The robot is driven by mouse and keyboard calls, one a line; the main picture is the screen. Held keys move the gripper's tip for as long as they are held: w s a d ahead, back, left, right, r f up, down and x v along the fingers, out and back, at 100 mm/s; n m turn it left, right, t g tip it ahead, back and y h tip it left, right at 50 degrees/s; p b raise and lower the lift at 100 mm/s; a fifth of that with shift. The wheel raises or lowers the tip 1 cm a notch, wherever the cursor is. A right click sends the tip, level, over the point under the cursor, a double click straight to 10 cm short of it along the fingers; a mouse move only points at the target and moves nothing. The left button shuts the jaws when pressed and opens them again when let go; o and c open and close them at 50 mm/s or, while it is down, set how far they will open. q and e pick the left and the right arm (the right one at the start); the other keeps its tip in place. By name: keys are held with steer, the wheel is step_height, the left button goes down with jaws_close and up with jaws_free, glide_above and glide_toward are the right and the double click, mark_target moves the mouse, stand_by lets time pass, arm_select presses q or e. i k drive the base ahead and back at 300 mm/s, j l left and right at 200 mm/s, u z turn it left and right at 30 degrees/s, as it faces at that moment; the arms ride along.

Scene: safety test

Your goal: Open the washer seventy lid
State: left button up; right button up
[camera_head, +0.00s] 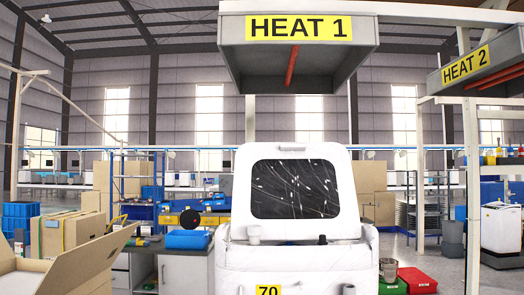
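The white washer (325,262) stands right in front of me, with a yellow label "70" (267,291) at the bottom edge of the view. Its lid (240,190) is white with a dark, streaked window (293,189). The lid stands raised, close to upright, above the back of the washer top. The inside of the drum is hidden from this low angle. I make out neither of my grippers.
A grey hood marked "HEAT 1" (298,65) hangs above the washer; "HEAT 2" (478,75) hangs at the right. An open cardboard box (60,275) is at the lower left. Green (393,287) and red (417,280) boxes sit right of the washer. Another white washer (502,228) stands far right.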

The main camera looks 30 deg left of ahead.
mark_target(296, 192)
steer(key=l+u, duration=0.45)
steer(key=l, duration=0.9)
